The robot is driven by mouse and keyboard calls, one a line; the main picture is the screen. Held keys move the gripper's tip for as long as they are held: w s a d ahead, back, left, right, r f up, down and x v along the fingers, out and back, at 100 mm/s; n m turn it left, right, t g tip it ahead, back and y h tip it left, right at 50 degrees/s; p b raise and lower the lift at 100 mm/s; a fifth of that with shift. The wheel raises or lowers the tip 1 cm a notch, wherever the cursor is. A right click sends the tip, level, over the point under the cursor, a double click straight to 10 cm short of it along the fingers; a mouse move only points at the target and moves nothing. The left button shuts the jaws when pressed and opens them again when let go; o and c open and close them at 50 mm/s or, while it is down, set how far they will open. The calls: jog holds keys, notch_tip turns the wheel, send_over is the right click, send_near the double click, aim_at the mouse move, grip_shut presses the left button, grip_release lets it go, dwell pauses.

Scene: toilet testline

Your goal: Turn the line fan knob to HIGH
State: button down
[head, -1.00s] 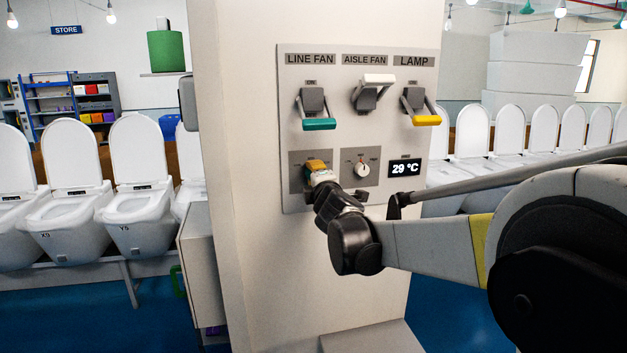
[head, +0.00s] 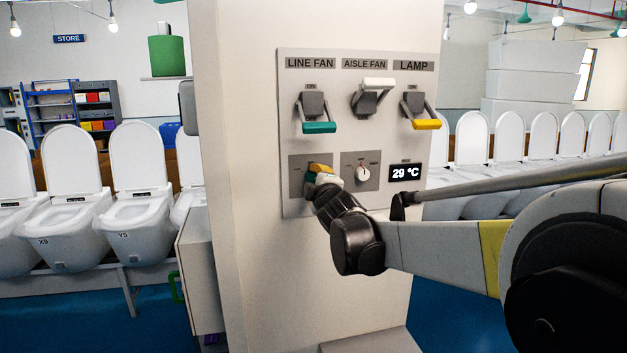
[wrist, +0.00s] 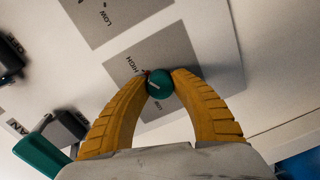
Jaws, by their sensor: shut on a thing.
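The line fan knob (wrist: 159,82) is a round green knob with a small pale mark, seen in the wrist view on a grey plate (wrist: 118,66). The word HIGH is printed on that plate, to the upper left of the knob. I cannot tell exactly where the mark points. My gripper (wrist: 160,80) has its two yellow fingers shut on the knob, one on each side. In the head view my gripper (head: 318,172) is at the grey plate below the LINE FAN switch and hides most of the knob.
The line fan switch (head: 319,127) has a green handle, the aisle fan switch (head: 372,90) a white one, the lamp switch (head: 425,124) a yellow one. The aisle fan knob (head: 362,174) is close right of my gripper, with a 29 °C display (head: 406,172) beyond.

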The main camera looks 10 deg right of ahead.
jog(key=shift+r, duration=0.1)
jog(key=c, duration=1)
grip_release()
jog(key=shift+c, duration=0.2)
jog(key=s, duration=1.2)
jog(key=shift+a+r, duration=0.15)
jog(key=shift+r, duration=0.1)
jog(key=shift+f, duration=0.1)
jog(key=s+f+m+g+b, duration=0.3)
jog(key=s+f+b, duration=0.7)
jog(key=f, duration=0.7)
jog(key=s+f+m+g+b, duration=0.4)
jog(key=s+f+b, duration=0.6)
jog(key=f, duration=0.8)
jog(key=s+f+m+g+b, duration=0.3)
jog(key=s+f+m+b, duration=0.4)
jog(key=f, duration=1)
jog(key=s+b, duration=0.3)
jog(key=shift+s+f+m+y+b, duration=0.15)
jog(key=shift+f+m+y+b, duration=0.1)
jog(key=shift+m+y+b, duration=0.1)
